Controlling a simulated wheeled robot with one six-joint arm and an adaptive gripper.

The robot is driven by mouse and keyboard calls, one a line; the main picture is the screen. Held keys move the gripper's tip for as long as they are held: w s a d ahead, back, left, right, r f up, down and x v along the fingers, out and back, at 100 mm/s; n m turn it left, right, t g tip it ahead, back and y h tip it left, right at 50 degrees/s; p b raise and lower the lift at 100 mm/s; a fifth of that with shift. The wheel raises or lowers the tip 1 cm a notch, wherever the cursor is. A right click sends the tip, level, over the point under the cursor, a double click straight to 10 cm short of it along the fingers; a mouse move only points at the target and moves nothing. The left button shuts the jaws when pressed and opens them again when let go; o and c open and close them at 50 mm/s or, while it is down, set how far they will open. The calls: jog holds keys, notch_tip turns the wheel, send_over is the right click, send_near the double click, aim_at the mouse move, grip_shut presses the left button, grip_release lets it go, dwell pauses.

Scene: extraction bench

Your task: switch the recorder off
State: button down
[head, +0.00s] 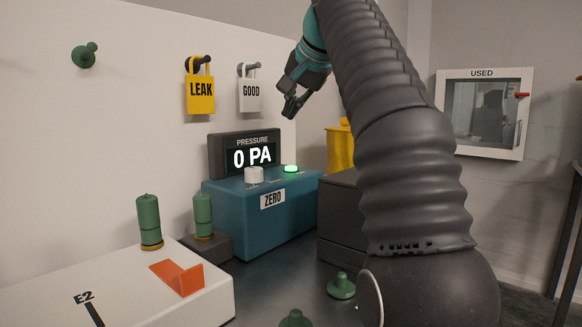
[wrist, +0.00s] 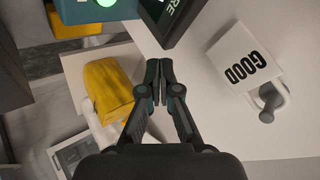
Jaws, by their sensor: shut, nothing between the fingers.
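A blue instrument box (head: 235,215) labelled ZERO stands on the bench, with a white knob (head: 254,175) and a lit green button or lamp (head: 291,169) on top. Its dark display (head: 216,157) reads PRESSURE 0 PA. Nothing in view is labelled as a recorder, so I cannot tell whether this is it. My gripper (head: 291,106) is shut and empty, above and to the right of the display, touching nothing. In the wrist view, the shut fingers (wrist: 158,72) point toward the display's edge (wrist: 172,18), and the green light (wrist: 106,3) shows at the top.
A yellow LEAK tag (head: 200,92) and a white GOOD tag (head: 250,94) hang on the wall panel. Green fittings (head: 149,218) and a white E2 box (head: 140,290) with an orange lever (head: 182,277) stand at the front left. A USED cabinet (head: 486,112) hangs at right.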

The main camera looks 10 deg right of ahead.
aim_at(293, 167)
jog(key=shift+f, duration=1.65)
notch_tip(293, 167, down, 5)
jog(key=b, duration=0.4)
jog(key=shift+f, duration=0.15)
jog(key=shift+f, duration=0.25)
jog(key=shift+f+b, duration=0.45)
jog(key=shift+b, duration=0.05)
dwell(0.7)
jog(key=shift+r, duration=0.1)
jog(key=shift+r+p, duration=0.8)
jog(key=shift+p, duration=0.2)
